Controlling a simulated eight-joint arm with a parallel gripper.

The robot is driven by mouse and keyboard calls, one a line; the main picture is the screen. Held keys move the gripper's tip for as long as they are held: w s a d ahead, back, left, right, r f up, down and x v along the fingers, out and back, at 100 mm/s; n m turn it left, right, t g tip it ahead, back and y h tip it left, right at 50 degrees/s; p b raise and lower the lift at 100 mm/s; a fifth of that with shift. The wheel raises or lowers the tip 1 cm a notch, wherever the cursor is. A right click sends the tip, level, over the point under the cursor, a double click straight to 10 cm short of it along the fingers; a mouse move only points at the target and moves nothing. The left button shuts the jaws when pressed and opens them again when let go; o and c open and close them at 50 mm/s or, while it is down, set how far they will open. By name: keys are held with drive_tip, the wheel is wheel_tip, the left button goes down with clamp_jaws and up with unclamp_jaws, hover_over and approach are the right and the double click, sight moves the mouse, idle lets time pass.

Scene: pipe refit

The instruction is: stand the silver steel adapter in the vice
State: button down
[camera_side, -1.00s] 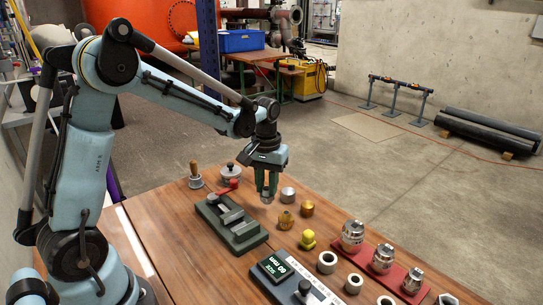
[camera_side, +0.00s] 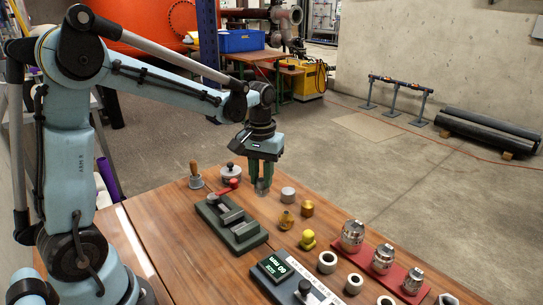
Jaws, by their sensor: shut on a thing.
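My gripper (camera_side: 262,184) is shut on the silver steel adapter (camera_side: 263,190), whose lower end shows below the green fingers. The fingers hide the rest of it. My gripper is above the bench, behind and to the right of the vice (camera_side: 232,222) in the picture. The vice is a dark green-grey block with pale jaws, lying on the wooden bench with a red handle (camera_side: 228,188) at its far end. I see nothing standing between its jaws. The adapter is apart from the vice.
A grey cylinder (camera_side: 288,194), brass fittings (camera_side: 286,220) and a yellow fitting (camera_side: 308,240) stand right of the vice. A red tray (camera_side: 400,291) holds silver fittings. A digital readout (camera_side: 274,267) is in front. A wooden-handled tool (camera_side: 195,175) and lidded pot (camera_side: 231,173) stand behind.

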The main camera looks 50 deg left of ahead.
drive_tip(key=s+d+r, duration=0.2)
drive_tip(key=s+r, duration=0.1)
drive_tip(key=s, duration=0.5)
drive_tip(key=shift+s+d+f, duration=0.1)
drive_tip(key=shift+f, duration=0.95)
drive_tip(key=shift+s+d+f, duration=0.1)
drive_tip(key=shift+f, duration=0.95)
drive_tip(key=shift+f, duration=1.65)
idle(1.7)
drive_tip(key=c, duration=0.8)
unclamp_jaws()
drive_tip(key=shift+o, duration=0.6)
wheel_tip(320, 180, up, 7)
